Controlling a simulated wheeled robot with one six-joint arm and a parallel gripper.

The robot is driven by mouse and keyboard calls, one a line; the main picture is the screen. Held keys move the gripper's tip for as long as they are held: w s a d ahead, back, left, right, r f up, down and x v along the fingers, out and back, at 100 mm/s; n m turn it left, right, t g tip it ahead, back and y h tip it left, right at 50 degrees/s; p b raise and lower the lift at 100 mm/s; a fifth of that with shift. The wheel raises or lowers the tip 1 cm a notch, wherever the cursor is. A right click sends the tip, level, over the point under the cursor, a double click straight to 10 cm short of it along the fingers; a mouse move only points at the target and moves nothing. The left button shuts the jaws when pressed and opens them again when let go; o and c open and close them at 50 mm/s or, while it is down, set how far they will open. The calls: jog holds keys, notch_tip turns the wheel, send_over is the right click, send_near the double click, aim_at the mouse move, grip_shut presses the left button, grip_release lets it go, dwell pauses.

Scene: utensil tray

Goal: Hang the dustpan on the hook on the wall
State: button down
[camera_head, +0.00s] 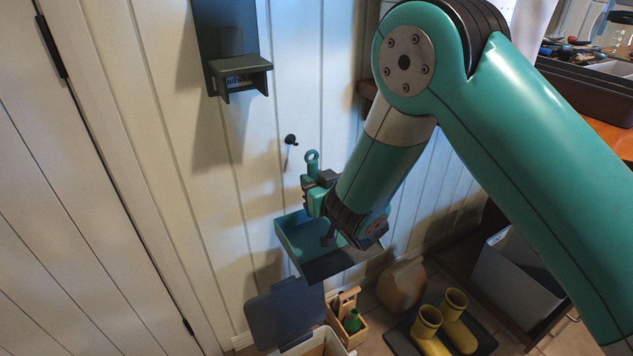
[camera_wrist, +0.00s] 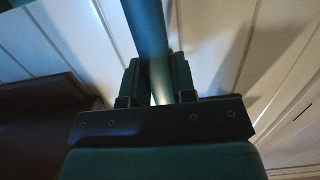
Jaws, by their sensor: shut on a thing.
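The teal dustpan (camera_head: 296,238) hangs from my gripper (camera_head: 314,191) in the head view, pan downward and tilted. Its handle ends in a ring (camera_head: 312,158) that sticks up above the jaws. My gripper is shut on the handle, which also shows between the fingers in the wrist view (camera_wrist: 148,30). The dark hook (camera_head: 290,139) is on the white panelled wall, a little above and left of the ring in the picture. The ring and the hook appear apart. My arm hides part of the dustpan's right side.
A dark wall shelf (camera_head: 240,66) juts out above and left of the hook. Below stand a bin with a raised dark lid (camera_head: 285,312), a wooden caddy (camera_head: 347,318) with a green bottle, yellow boots (camera_head: 428,322) on a mat, and a grey bin (camera_head: 510,280).

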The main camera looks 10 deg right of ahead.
aim_at(291, 162)
jog(key=shift+p+x, duration=2.6)
jog(key=shift+x, duration=1.35)
jog(key=shift+w+f+b, duration=0.1)
jog(key=shift+w+b, duration=0.15)
jog(key=shift+b, duration=0.15)
jog(key=shift+w+a+b, duration=0.15)
jog(key=shift+w+b, duration=0.2)
